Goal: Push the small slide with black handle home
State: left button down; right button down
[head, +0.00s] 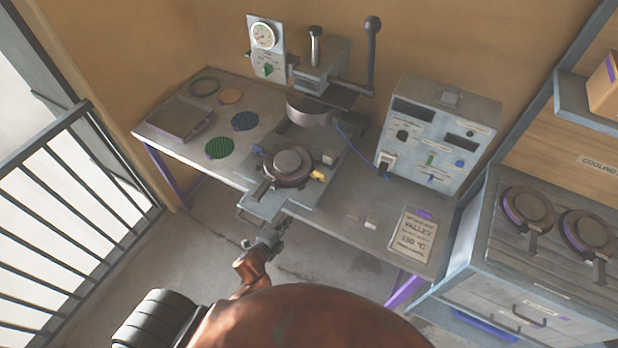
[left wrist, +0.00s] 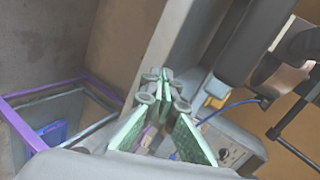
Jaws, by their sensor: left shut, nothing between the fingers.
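The press (head: 308,100) stands at the back of the table. A light grey slide assembly (head: 262,207) sticks out of its front, past the table's front edge, and carries a round dark mould (head: 287,163). A short dark bar lies beside the mould on its left; I cannot tell surely whether it is the small slide's black handle. My left gripper (head: 277,229) is shut and empty, just in front of the slide's near end. Whether it touches is unclear. In the left wrist view its green-padded fingers (left wrist: 160,82) meet at the tips, near a grey beam. My right gripper is out of view.
A yellow piece (head: 317,175) sits at the mould's right. A control box (head: 432,135) with a blue cable stands right of the press. Several round mats and a tray (head: 178,120) lie at left. A cabinet (head: 520,255) is at right. The floor before the table is clear.

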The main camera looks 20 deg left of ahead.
pick_arm(q)
jog(key=m+t+p, duration=0.1)
jog(key=m+t, duration=0.1)
send_near(311, 186)
jog(key=r+v, duration=0.1)
jog(key=v, duration=0.4)
jog(key=shift+h, duration=0.3)
jog(key=x, duration=1.3)
jog(key=shift+w+a+r, duration=0.15)
jog(key=shift+a+r, duration=0.15)
jog(key=shift+w+f, duration=0.1)
jog(key=shift+w, duration=0.6)
